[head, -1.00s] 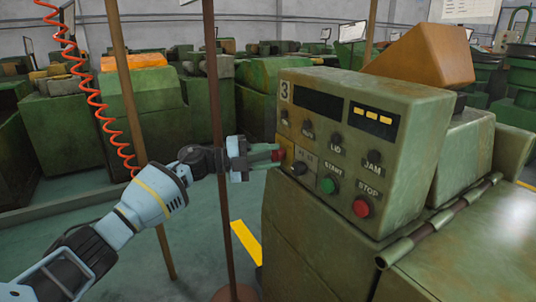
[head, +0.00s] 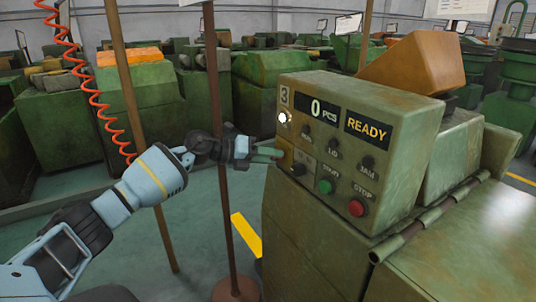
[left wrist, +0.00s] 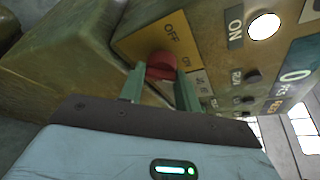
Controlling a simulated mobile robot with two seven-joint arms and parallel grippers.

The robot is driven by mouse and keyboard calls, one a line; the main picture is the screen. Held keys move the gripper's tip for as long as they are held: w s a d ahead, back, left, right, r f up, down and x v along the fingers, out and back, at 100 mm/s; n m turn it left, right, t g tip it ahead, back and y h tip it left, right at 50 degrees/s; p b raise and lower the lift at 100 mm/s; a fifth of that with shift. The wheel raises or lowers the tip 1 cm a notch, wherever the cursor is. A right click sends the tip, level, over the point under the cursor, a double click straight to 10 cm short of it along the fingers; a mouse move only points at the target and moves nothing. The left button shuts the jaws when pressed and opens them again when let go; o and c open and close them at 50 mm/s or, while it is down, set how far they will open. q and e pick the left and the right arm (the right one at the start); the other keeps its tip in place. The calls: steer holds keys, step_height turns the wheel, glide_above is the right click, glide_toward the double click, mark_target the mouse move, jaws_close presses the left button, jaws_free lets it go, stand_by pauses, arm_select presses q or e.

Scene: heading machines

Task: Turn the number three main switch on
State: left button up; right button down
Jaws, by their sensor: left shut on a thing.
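In the head view the fingers hide the knob. A lamp (head: 284,117) beside the display glows white, marked ON in the left wrist view. The display (head: 323,110) reads 0 PCS and a panel (head: 367,127) reads READY. My right gripper is not in view.
A brown post (head: 216,110) stands just behind my left wrist. Green machines fill the background.

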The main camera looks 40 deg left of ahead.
arm_select(q)
steer(key=shift+m, duration=0.3)
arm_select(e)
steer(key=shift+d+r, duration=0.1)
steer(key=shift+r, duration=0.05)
arm_select(q)
steer(key=o, duration=0.8)
steer(key=shift+o, duration=0.9)
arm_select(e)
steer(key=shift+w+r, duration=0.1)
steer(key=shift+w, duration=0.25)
arm_select(q)
steer(key=b+v, duration=0.1)
steer(key=v, duration=0.6)
steer(key=shift+s+a, duration=0.2)
steer(key=shift+s, duration=0.15)
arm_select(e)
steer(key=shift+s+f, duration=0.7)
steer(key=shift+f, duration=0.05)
arm_select(q)
steer(key=shift+r, duration=0.1)
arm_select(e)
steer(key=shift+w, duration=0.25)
